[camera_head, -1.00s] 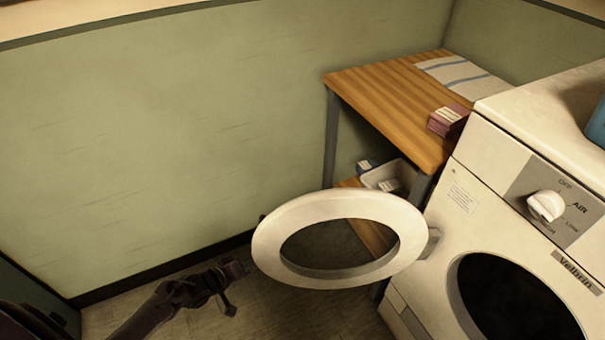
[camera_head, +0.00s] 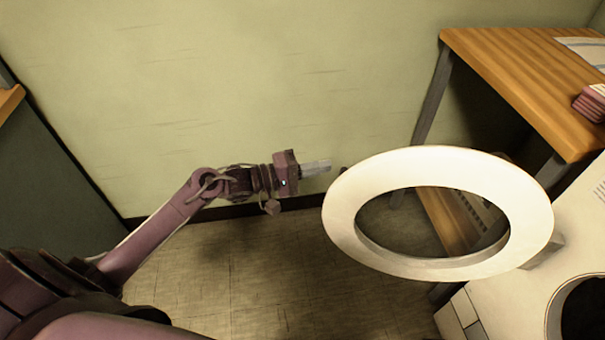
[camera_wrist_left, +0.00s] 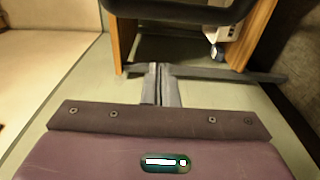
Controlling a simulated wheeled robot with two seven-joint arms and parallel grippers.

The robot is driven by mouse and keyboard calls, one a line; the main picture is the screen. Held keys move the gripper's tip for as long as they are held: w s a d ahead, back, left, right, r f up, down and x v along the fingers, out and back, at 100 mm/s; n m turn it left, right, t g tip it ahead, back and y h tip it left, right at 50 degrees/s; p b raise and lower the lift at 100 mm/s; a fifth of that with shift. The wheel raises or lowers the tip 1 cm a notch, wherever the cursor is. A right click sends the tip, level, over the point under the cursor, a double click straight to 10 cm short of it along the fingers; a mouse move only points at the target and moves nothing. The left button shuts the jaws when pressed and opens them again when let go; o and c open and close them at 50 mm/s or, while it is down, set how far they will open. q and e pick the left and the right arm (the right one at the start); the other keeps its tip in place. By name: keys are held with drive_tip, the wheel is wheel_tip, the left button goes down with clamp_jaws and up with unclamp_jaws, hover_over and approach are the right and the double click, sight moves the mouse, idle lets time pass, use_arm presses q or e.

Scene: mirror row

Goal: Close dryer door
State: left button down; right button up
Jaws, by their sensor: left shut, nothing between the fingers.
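The dryer door (camera_head: 345,225) is a white ring with an open middle. It stands swung open, out to the left of the white dryer (camera_head: 585,232). The dark round dryer opening (camera_head: 588,310) shows at the lower right edge of the head view and is uncovered. My left gripper (camera_head: 328,165) is shut and empty. In the head view it is just left of the door's upper left rim, and I see no contact. Its closed fingers (camera_wrist_left: 160,72) also show in the left wrist view. My right gripper is out of view.
A wooden-topped shelf unit (camera_head: 500,62) stands behind the door, with a stack of pinkish items (camera_head: 592,102) on it. A green wall (camera_head: 240,80) runs behind my left arm. Tiled floor (camera_head: 260,270) is clear below the gripper. A dark cabinet (camera_head: 50,170) stands at the left.

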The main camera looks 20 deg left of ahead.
use_arm(q)
drive_tip(key=shift+s+d, duration=0.3)
drive_tip(key=shift+d, duration=0.35)
drive_tip(key=shift+s+d, duration=0.25)
drive_tip(key=shift+d, duration=0.35)
drive_tip(key=shift+s+d, duration=0.3)
drive_tip(key=shift+d, duration=0.35)
